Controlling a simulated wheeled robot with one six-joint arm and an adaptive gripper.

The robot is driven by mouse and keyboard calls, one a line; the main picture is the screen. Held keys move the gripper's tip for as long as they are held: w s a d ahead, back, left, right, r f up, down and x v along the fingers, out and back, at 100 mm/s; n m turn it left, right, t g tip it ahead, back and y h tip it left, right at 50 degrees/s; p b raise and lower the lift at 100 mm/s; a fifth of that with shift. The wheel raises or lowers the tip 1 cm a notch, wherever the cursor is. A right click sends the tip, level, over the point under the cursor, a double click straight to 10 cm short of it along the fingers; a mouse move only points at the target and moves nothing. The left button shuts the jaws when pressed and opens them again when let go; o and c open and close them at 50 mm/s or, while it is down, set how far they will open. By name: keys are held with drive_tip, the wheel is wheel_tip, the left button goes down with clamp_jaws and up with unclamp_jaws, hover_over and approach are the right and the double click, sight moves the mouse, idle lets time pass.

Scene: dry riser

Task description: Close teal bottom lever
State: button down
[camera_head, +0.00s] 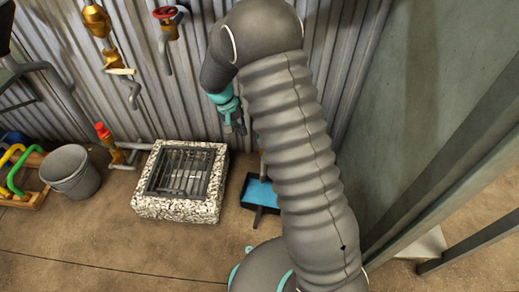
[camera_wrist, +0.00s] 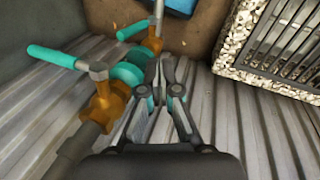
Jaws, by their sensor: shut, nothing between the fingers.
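Two teal levers show in the wrist view on a brass and grey pipe along the corrugated wall. The lever nearer the floor, the bottom teal lever (camera_wrist: 133,29), is a short bar at the upper middle of the picture. The other, upper teal lever (camera_wrist: 50,57), is longer and reaches left from a grey stem. A teal disc (camera_wrist: 128,73) sits on the brass fitting between them. My gripper (camera_wrist: 167,65) is shut and empty, just right of the disc; I cannot tell if it touches. In the head view, my gripper (camera_head: 238,128) is by the wall and my arm hides the levers.
A blue tray (camera_head: 262,192) lies on the floor below the pipe. A stone-sided block with a metal grate (camera_head: 150,212) stands left of it. A grey bucket (camera_head: 72,172) and red-handled pipework (camera_head: 106,134) are further left. A grey-green panel (camera_head: 440,100) bounds the right side.

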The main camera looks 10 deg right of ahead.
drive_tip(key=d+x, duration=0.2)
drive_tip(key=x, duration=1)
drive_tip(key=shift+s+d+r+b, duration=0.25)
drive_tip(key=shift+d+r+b, duration=0.1)
drive_tip(key=shift+r+b, duration=0.15)
drive_tip(key=shift+s+d+b, duration=0.25)
drive_tip(key=shift+d+b, duration=0.2)
drive_tip(key=shift+d, duration=0.1)
drive_tip(key=shift+a+r, duration=0.1)
